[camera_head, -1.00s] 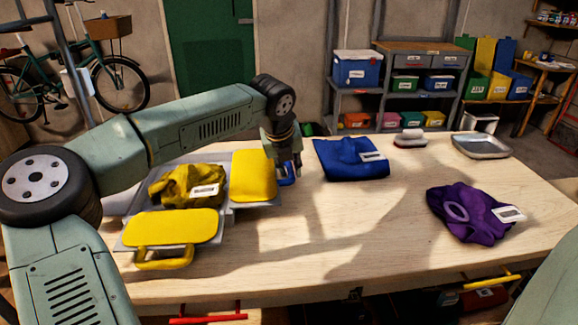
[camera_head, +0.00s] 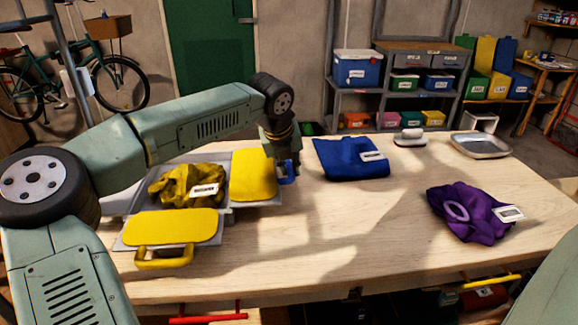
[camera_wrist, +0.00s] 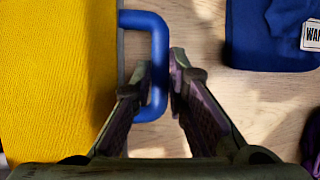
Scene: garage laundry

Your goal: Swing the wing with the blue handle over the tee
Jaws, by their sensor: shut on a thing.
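The folding board lies at the left of the table in the head view. Its right wing (camera_head: 254,178) has a yellow pad and a blue handle (camera_head: 288,172) on its outer edge. The yellow tee (camera_head: 180,187), crumpled and with a white label, lies on the board's middle, left of that wing. The front wing (camera_head: 172,228) has a yellow handle (camera_head: 163,259) and lies flat. My gripper is shut on the blue handle, one finger each side of its bar in the wrist view (camera_wrist: 163,85). My arm partly hides the board's far left.
A folded blue cloth (camera_head: 350,158) lies right of the blue handle. A purple garment (camera_head: 470,213) is at the right, with a brush (camera_head: 410,138) and metal tray (camera_head: 481,146) at the back. The table's middle is clear.

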